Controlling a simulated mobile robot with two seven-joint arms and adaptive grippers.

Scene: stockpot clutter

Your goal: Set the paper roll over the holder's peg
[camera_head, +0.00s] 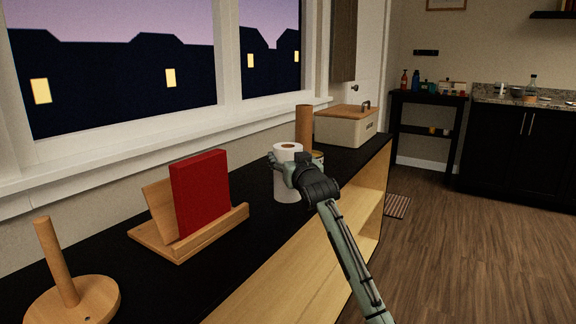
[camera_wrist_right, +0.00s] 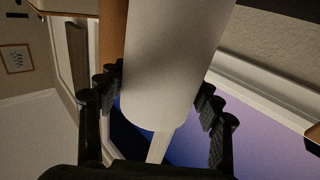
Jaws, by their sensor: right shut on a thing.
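The white paper roll (camera_head: 288,187) stands upright toward the far end of the black counter in the head view. My right gripper (camera_head: 284,168) is around its upper part and shut on it. In the right wrist view the paper roll (camera_wrist_right: 172,62) fills the space between the two dark fingers of my right gripper (camera_wrist_right: 163,100). Whether the roll's base touches the counter is hard to tell. The wooden holder with its upright peg (camera_head: 57,262) stands at the near left end of the counter, its peg bare. My left gripper is not in view.
A wooden stand (camera_head: 180,245) with a red book (camera_head: 200,192) sits between holder and roll. A wooden cylinder (camera_head: 304,128) and a can (camera_head: 318,157) stand close behind the roll, with a bread box (camera_head: 346,127) beyond. Bare counter (camera_head: 130,285) lies in front of the stand.

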